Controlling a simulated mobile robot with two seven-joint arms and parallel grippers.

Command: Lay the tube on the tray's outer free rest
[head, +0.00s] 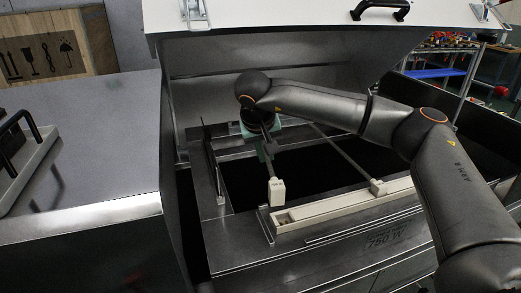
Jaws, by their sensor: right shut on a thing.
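My right gripper (265,150) is shut on a dark tube with a pale end block (277,192). The block is in front of the gripper, at the left end of the cream tray bar (335,207); I cannot tell whether it touches the bar. The tube's far end is hidden behind my gripper and wrist. A second thin tube (345,153) slants across the dark opening, its pale end block (378,187) at the bar farther right. My left gripper is out of view.
The dryer's raised white lid (330,17) hangs above my right arm. A steel cabinet (75,150) stands on the left, with a black-handled item (22,160) on it. Metal rims surround the dark opening (245,180). Shelves with coloured parts (450,42) stand at the back right.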

